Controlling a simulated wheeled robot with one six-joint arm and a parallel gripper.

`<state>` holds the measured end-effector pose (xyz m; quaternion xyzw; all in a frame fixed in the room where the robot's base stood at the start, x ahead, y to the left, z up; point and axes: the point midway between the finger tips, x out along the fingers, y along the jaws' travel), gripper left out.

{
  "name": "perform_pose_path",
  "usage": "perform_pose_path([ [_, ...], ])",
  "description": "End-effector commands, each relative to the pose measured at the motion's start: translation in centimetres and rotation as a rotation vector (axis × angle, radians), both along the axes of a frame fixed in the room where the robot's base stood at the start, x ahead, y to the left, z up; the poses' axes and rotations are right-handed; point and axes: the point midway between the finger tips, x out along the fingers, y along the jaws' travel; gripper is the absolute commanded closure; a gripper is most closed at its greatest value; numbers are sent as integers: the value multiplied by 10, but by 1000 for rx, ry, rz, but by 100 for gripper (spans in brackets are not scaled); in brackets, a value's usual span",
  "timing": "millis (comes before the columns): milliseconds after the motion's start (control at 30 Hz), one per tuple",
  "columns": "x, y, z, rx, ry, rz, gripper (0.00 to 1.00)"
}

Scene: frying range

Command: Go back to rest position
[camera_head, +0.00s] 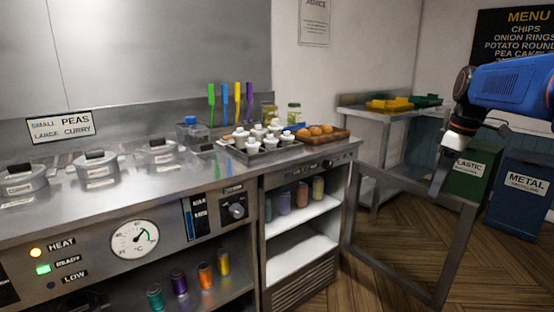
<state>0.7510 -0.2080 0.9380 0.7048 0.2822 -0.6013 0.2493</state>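My gripper (439,178) hangs at the right of the head view, below the blue arm link, and points downward. It is in front of the green plastic bin and over the end of a grey metal frame in the picture. I see it side-on and small, so whether its fingers are apart is unclear. No held object can be made out at its tips.
The steel range (130,195) fills the left, with lidded pots, a tray of white-topped containers (262,138) and a wooden board of round brown food (318,133). A grey metal frame (400,195), a green bin (468,175) and a blue bin (522,195) stand right. Wooden floor shows between.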

Motion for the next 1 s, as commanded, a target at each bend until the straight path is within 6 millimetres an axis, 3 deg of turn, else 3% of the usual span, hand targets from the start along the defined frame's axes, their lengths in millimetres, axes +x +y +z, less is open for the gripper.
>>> perform_pose_path([
  [200, -56, 47, -18, -15, -40, -160, 69],
  [500, -133, 94, -59, -6, -108, -381, 69],
  [800, -207, 124, -118, 40, -184, -591, 69],
  [1000, -244, 135, -156, 84, -224, -703, 69],
])
